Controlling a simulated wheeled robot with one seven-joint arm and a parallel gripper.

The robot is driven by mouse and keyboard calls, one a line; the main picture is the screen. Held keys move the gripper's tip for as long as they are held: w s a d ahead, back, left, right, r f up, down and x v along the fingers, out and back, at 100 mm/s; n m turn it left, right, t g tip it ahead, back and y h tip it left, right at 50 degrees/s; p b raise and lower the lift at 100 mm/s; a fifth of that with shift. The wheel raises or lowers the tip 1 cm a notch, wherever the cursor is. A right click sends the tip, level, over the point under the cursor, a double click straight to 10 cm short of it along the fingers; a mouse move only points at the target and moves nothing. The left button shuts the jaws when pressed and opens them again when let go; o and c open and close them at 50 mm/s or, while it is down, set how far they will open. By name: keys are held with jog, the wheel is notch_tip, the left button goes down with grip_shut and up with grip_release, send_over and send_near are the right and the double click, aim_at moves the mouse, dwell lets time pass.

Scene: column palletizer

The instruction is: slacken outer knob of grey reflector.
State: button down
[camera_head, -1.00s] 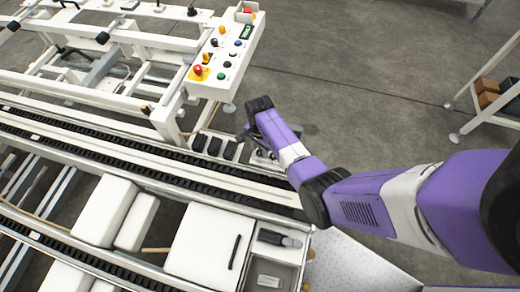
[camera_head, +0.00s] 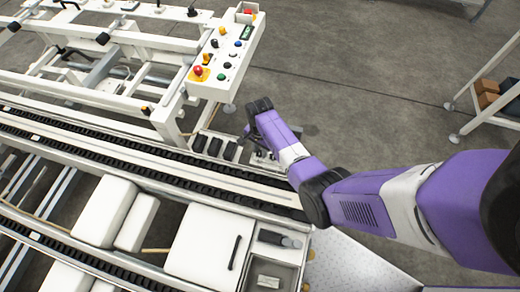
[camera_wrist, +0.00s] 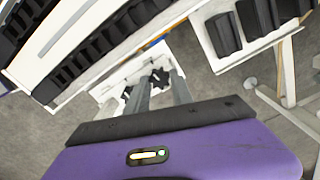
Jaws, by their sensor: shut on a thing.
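A second dark knob (camera_wrist: 127,92) shows just left of the fingers. The grey reflector cannot be clearly made out; the fingers and my purple wrist cover much of this spot. In the head view, my forearm hides most of the gripper, and small metal fittings (camera_head: 262,157) show beside the conveyor edge.
A black chain conveyor (camera_head: 90,143) runs along the work spot. Several black blocks (camera_head: 214,147) sit in a row beside it. The control panel (camera_head: 225,55) stands above and left of my arm. A shelf with boxes (camera_head: 488,95) is at the right. Open floor (camera_head: 360,70) lies between.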

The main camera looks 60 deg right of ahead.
jog(key=n, duration=0.4)
jog(key=shift+p, duration=0.35)
jog(key=n, duration=0.3)
jog(key=shift+n, duration=0.4)
jog(key=n, duration=0.4)
jog(key=shift+w+p, duration=0.1)
jog(key=shift+p, duration=0.3)
jog(key=shift+n, duration=2.1)
jog(key=c, duration=1.4)
grip_release()
